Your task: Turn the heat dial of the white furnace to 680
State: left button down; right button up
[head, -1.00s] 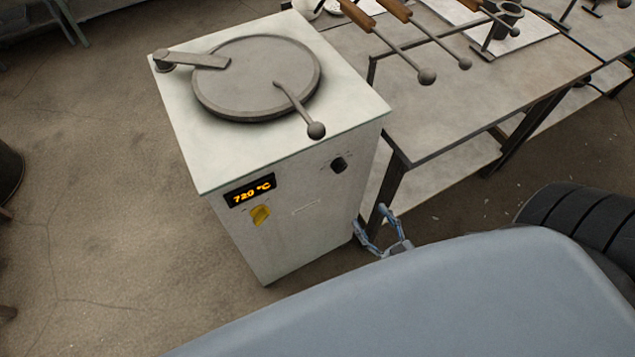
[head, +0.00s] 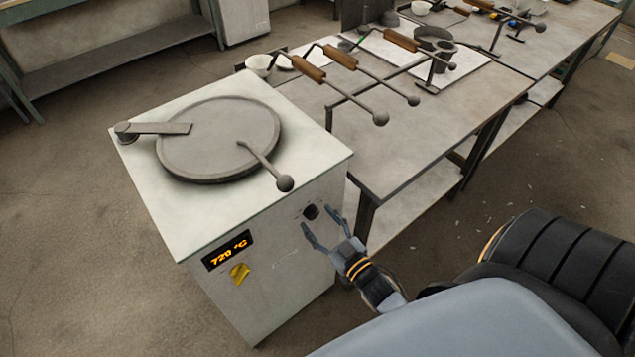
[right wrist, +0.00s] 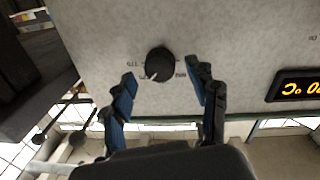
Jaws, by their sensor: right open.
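The white furnace (head: 290,250) stands at the left, its orange display (head: 228,251) reading 720 °C. A round black knob (head: 311,212) is on the same front panel, further right. My right gripper (head: 317,220) is open and empty in front of the black knob. In the right wrist view the black knob (right wrist: 160,65) lies between and just beyond the spread fingertips, with small markings around it. I cannot tell whether the fingers touch it. The display (right wrist: 296,88) shows partly and upside down there. My left gripper is not in view.
A round lid (head: 218,138) with a handle covers the furnace top. Floor is clear at the left and in front of the furnace.

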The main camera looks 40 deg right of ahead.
jog(key=shift+w, duration=0.65)
jog(key=c, duration=1.2)
